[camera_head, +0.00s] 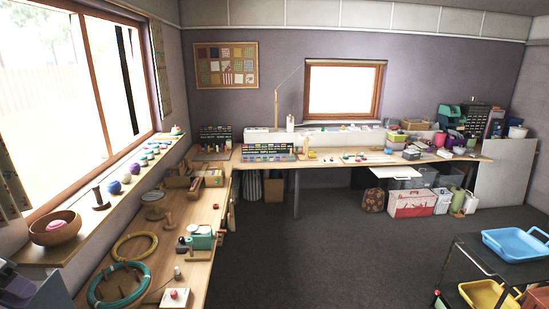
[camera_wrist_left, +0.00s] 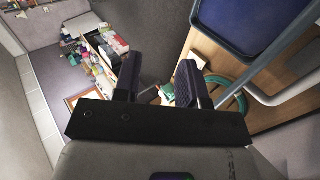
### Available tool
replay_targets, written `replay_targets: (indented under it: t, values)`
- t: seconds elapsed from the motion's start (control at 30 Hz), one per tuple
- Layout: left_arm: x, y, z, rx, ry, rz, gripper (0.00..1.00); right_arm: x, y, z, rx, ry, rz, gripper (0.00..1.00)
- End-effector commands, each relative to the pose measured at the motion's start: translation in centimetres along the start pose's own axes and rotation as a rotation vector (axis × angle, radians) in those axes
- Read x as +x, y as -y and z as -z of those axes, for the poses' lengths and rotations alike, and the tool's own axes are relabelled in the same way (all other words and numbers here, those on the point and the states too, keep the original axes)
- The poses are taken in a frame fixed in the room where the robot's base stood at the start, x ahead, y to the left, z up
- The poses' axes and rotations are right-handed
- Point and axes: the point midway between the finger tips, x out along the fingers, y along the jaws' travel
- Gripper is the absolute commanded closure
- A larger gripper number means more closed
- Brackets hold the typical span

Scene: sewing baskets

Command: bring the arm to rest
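My left gripper shows in the left wrist view (camera_wrist_left: 158,82), with its two dark fingers apart and nothing between them. The floor and part of the room show beyond the gap. In the head view only a dark grey-purple shape sits at the lower left corner, cut off by the frame, and I cannot make out fingertips there.
The left wooden bench (camera_head: 130,210) holds a teal ring (camera_head: 118,286), a tan ring (camera_head: 134,246) and a green device (camera_head: 201,237). A blue tray (camera_wrist_left: 235,22) is close in the wrist view. A dark cart with a light-blue tray (camera_head: 515,243) stands right. The middle floor (camera_head: 310,250) is clear.

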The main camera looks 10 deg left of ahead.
Motion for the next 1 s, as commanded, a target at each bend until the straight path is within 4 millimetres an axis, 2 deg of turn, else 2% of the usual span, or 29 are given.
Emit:
replay_targets:
  t: [0.13,0.27,0.33,0.47,0.57,0.67,0.7,0.77,0.8,0.87,1.0]
  values:
    - [0.0,1.9,1.4,0.025,-0.079,0.224,0.62,0.0,-0.1,0.0,-0.003,0.000,-0.002,0.57]
    - [-0.2,2.0,2.8,0.135,-0.156,0.542,0.62,0.0,-0.1,0.0,-0.003,0.000,-0.002,0.57]
    - [0.4,1.6,3.6,0.216,-0.194,0.707,0.62,0.0,-0.1,0.0,-0.003,0.001,-0.003,0.57]
    - [3.5,-0.1,4.9,0.392,-0.265,0.953,0.62,-0.1,-0.1,0.0,-0.002,0.001,-0.001,0.57]
    - [7.6,-1.8,4.8,0.536,-0.310,1.092,0.62,-0.5,0.0,0.1,-0.001,0.000,-0.001,0.57]
    - [13.1,-3.7,3.2,0.681,-0.356,1.180,0.62,-1.1,0.0,0.3,0.000,0.000,0.000,0.57]
    - [15.5,-4.6,2.0,0.734,-0.373,1.197,0.62,-1.4,0.0,0.4,0.001,0.000,0.001,0.57]
    - [18.9,-5.8,-0.2,0.798,-0.399,1.203,0.62,-1.8,0.0,0.6,0.003,-0.001,0.003,0.57]
    - [20.9,-6.5,-1.9,0.830,-0.416,1.196,0.62,-2.1,0.1,0.7,0.004,-0.001,0.003,0.57]
    - [23.9,-7.6,-4.9,0.863,-0.430,1.169,0.62,-2.6,0.1,0.9,0.004,-0.001,0.004,0.57]
    - [29.8,-9.4,-12.9,0.867,-0.409,1.048,0.62,-3.8,0.0,1.3,0.006,-0.002,0.005,0.57]
